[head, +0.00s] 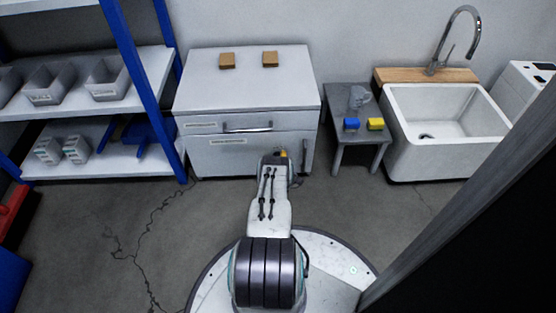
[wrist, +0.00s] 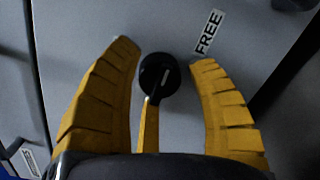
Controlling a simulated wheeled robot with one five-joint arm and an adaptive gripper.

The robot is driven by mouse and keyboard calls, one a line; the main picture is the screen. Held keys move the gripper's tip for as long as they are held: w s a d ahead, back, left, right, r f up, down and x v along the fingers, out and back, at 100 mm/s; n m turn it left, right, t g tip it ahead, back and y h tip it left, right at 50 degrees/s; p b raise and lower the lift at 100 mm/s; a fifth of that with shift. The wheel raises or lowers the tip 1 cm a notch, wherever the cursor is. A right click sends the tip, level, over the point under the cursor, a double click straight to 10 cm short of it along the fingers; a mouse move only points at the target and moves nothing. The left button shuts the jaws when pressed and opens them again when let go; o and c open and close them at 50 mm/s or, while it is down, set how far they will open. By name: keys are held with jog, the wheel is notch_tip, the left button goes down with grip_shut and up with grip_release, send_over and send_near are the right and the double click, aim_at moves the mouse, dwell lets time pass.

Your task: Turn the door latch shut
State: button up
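The door latch is a round black knob (wrist: 158,72) with a short white mark, set on a grey door panel (wrist: 100,22). A label reading FREE (wrist: 208,33) is to the right of and above the knob in the wrist view. My gripper (wrist: 166,57) is open, its yellow fingers spread left and right of the knob with gaps on both sides. A third yellow finger points up at the knob from below; I cannot tell whether it touches. In the head view my gripper (head: 283,153) is at the front of the white cabinet (head: 222,160), hiding the knob.
The cabinet has a drawer handle (head: 248,129) and a dark vertical handle (head: 305,157). A small grey table (head: 340,97) stands to its right, then a white sink (head: 440,147). Blue-framed shelves (head: 140,75) stand left. Grey floor (head: 165,230) is open left of my base.

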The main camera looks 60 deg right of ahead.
jog(key=c, duration=0.9)
jog(key=shift+n, duration=0.4)
jog(key=n, duration=0.3)
jog(key=shift+n, duration=0.3)
jog(key=shift+w+n+h, duration=0.15)
jog(key=shift+n+h, duration=0.15)
jog(key=shift+n, duration=1.2)
jog(key=o, duration=1.2)
